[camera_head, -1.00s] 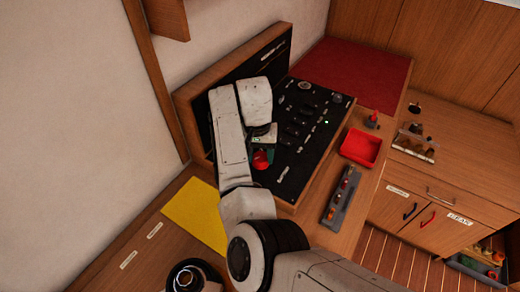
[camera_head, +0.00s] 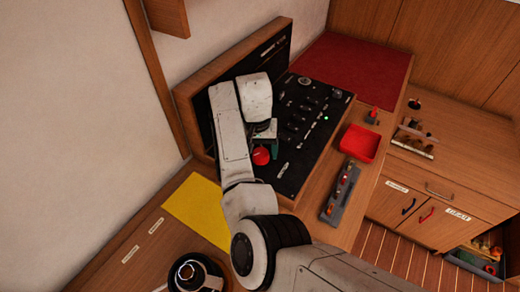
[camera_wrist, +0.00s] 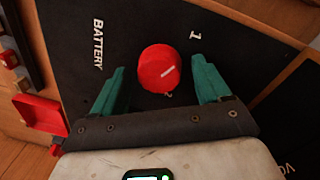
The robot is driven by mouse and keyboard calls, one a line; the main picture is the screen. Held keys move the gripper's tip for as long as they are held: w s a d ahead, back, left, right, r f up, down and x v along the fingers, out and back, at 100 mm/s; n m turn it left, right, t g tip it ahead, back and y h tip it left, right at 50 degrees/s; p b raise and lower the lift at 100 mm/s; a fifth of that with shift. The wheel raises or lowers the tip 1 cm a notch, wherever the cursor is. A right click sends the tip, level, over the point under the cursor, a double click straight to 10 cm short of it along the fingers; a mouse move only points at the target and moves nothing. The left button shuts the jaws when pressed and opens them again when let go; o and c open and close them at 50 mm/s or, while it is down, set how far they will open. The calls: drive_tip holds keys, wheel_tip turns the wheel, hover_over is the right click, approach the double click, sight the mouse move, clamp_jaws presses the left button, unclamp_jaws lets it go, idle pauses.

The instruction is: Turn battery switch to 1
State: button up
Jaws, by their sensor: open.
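The battery switch is a round red knob (camera_wrist: 158,68) on a black panel, with a white pointer line on its face. In the wrist view a "1" label is up and right of it, a partly hidden label, perhaps a "2", is just below it, and "BATTERY" is printed to the left. The pointer line slants toward the upper right. My gripper (camera_wrist: 160,84) is open, with one green finger on each side of the knob and visible gaps between. In the head view the red knob (camera_head: 261,156) shows beside my gripper (camera_head: 268,143), below my wrist.
The black panel (camera_head: 296,158) carries several other switches and gauges. A red tray (camera_head: 359,144) and a grey rack (camera_head: 341,193) lie to its right. A yellow sheet (camera_head: 198,210) lies at left. A wooden upright back (camera_head: 190,110) stands behind the panel.

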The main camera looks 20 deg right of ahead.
sight(258, 153)
wheel_tip(258, 153, up, 11)
drive_tip(key=b, duration=0.1)
drive_tip(key=shift+a+f+b, duration=0.15)
drive_tip(key=shift+a+b, duration=0.1)
drive_tip(key=shift+b, duration=0.15)
drive_tip(key=shift+w, duration=0.1)
idle(0.4)
